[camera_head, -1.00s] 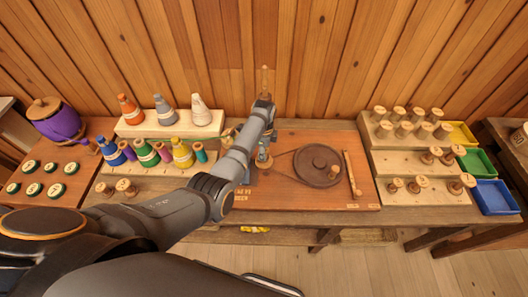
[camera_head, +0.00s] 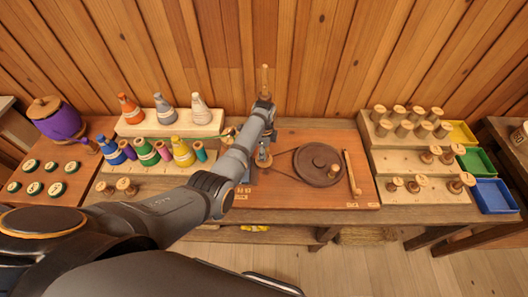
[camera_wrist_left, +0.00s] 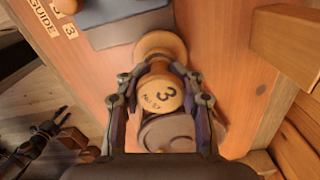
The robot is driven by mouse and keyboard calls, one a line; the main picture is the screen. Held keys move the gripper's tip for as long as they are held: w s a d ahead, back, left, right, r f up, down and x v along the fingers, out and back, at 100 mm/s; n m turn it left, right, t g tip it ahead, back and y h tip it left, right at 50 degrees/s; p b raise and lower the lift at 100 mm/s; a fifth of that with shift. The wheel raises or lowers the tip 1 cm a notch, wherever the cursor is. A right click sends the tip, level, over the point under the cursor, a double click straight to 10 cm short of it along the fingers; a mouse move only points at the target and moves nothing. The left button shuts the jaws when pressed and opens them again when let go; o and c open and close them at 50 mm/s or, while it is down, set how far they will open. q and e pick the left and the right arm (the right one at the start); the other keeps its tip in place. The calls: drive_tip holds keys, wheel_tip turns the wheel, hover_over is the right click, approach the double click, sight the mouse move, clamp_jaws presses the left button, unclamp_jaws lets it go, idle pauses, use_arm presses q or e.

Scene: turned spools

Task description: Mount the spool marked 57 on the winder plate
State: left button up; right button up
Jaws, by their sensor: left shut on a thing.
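My left gripper (camera_wrist_left: 160,95) is shut on a pale wooden spool (camera_wrist_left: 160,92) whose end face shows a large 3 and small writing that looks like No 57. In the wrist view its fingers press on both sides of the spool. A wider round wooden flange (camera_wrist_left: 162,45) shows just beyond it, close to the board. In the head view the left gripper (camera_head: 264,143) is over the left part of the reddish winder plate (camera_head: 335,199), left of the dark wheel (camera_head: 318,165). I cannot tell whether the spool is seated on anything. A dark jointed shape, apparently my right gripper (camera_wrist_left: 60,132), shows in the wrist view.
Stepped racks on the right hold several spools (camera_head: 412,115), beside yellow, green and blue trays (camera_head: 495,197). Coloured cones and spools (camera_head: 160,105) stand on racks at the left. A purple pot (camera_head: 55,120) is at the far left. A wooden stick (camera_head: 352,174) lies right of the wheel.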

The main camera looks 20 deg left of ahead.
drive_tip(key=shift+a+r, duration=0.2)
drive_tip(key=shift+a, duration=0.15)
use_arm(q)
drive_tip(key=shift+r+p, duration=0.1)
drive_tip(key=shift+p, duration=0.25)
use_arm(e)
drive_tip(key=shift+d+r, duration=0.1)
drive_tip(key=shift+r, duration=0.15)
drive_tip(key=shift+d, duration=0.15)
use_arm(q)
drive_tip(key=shift+f+b, duration=0.45)
drive_tip(key=shift+f, duration=0.2)
use_arm(e)
drive_tip(key=shift+f, duration=0.45)
use_arm(q)
drive_tip(key=o, duration=0.7)
drive_tip(key=shift+o, duration=0.3)
